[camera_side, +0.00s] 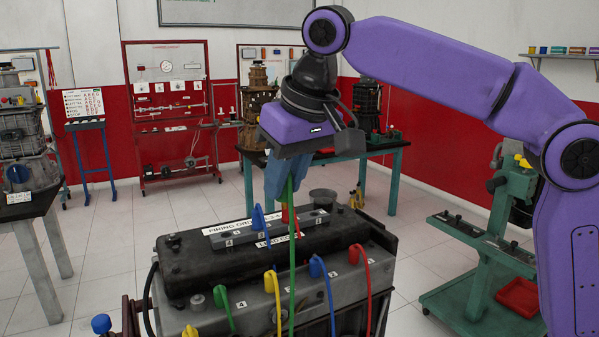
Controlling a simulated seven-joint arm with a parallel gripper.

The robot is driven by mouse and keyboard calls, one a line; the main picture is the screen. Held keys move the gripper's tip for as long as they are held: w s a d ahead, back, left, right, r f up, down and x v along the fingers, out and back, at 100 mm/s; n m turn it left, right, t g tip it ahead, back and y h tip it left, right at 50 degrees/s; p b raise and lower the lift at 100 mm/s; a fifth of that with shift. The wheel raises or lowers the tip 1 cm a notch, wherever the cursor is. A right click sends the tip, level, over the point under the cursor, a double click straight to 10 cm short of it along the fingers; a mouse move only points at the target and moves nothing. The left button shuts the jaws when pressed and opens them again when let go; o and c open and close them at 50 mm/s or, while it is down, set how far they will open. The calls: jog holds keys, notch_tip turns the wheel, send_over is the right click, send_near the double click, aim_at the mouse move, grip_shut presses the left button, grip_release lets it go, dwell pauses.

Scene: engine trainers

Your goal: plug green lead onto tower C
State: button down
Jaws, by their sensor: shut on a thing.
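My gripper (279,184) is above the back of the engine's top, shut on the end of a green lead (292,255). The lead hangs from it past the front of the engine (210,263). Just below the gripper, a blue plug (258,217) and a red plug (285,216) stand on the raised strip on the engine top. The gripper partly covers this area. Small tags there are too small to read surely, so I cannot tell which tower is C. The held end looks above the strip; I cannot tell whether it touches anything.
Along the engine's front edge stand a green boot (220,297), a yellow boot (270,282), a blue boot (316,266) and a red boot (355,253), with leads hanging. A grey round cap (322,197) stands behind. A green stand (475,290) with a red tray (518,295) is at right.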

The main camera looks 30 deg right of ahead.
jog(key=s+a, duration=0.1)
jog(key=a, duration=0.8)
jog(key=shift+s, duration=0.25)
jog(key=shift+a+f, duration=0.1)
jog(key=shift+f, duration=0.05)
notch_tip(320, 180, down, 13)
dwell(2.3)
dwell(0.7)
jog(key=shift+f, duration=2.6)
jog(key=shift+f, duration=0.7)
